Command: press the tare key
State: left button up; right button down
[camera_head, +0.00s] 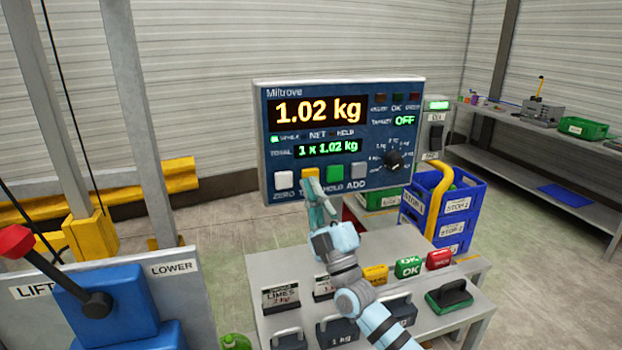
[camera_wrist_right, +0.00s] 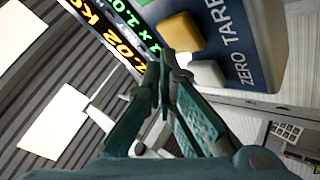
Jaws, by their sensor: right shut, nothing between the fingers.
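The blue weighing panel (camera_head: 380,185) stands upright and its display reads 1.02 kg. The tare key is the yellow key (camera_head: 310,174) in the row under the display, between the white zero key (camera_head: 281,181) and the green hold key (camera_head: 335,174). My right gripper (camera_head: 312,184) is shut and empty, with its tips just below the yellow key, partly covering the TARE label. In the right wrist view the shut tips (camera_wrist_right: 166,60) are close to the yellow key (camera_wrist_right: 181,36) and the white key (camera_wrist_right: 207,73). I cannot tell whether they touch the panel. My left gripper is not in view.
A blue lever box (camera_head: 115,305) is at left.

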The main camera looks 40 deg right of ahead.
dwell(0.4)
jog(key=shift+w+d, duration=0.15)
jog(key=shift+w, duration=0.25)
jog(key=shift+w+d, duration=0.1)
jog(key=shift+w, duration=0.25)
dwell(0.6)
jog(key=shift+s+a+p, duration=0.25)
jog(key=shift+s+p, duration=0.55)
jog(key=shift+p, duration=0.05)
